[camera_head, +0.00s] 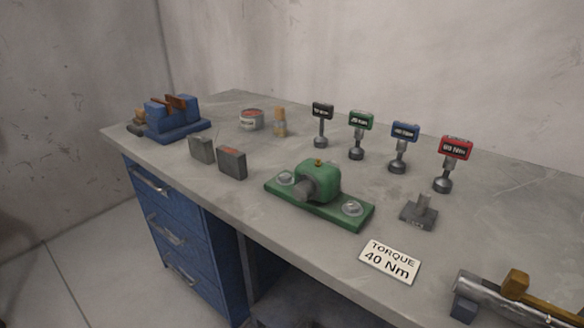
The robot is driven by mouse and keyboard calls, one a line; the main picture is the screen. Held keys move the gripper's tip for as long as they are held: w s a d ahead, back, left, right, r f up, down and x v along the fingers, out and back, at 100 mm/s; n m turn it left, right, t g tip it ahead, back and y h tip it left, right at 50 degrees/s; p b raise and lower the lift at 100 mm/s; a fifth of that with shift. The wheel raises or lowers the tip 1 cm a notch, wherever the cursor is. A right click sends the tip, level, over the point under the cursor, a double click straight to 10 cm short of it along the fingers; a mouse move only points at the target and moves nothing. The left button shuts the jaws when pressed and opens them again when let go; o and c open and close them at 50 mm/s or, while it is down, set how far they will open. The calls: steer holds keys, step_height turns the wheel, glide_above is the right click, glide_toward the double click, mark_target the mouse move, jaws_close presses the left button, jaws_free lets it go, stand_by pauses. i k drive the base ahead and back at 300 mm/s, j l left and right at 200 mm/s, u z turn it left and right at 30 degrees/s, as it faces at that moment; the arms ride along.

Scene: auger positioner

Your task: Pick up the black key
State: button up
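The black key (322,111) stands upright on the workbench (240,205), toward the back. It has a black rectangular head with small pale lettering, a thin grey shaft and a rounded grey foot. It is the leftmost and farthest back in a slanting row of similar keys. To its right stand the green key (360,121), the blue key (404,131) and the red key (456,148), each apart from the others. My gripper is not in view, and nothing covers the black key.
A green housing (318,180) on a green base stands in front of the keys. A grey stand (419,212), a "TORQUE 40 Nm" sign (390,261) and a metal cylinder (500,298) lie rightward. Left are a blue vise (172,120), two grey blocks (231,163), a tin (251,120) and a tan bottle (280,123).

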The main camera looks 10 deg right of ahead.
mark_target(323, 111)
steer(key=i+j, duration=0.2)
steer(key=i+j+z, duration=0.15)
steer(key=j, duration=0.3)
steer(key=i+j, duration=0.25)
steer(key=i+j+z, duration=0.1)
steer(key=j, duration=0.35)
steer(key=i, duration=0.1)
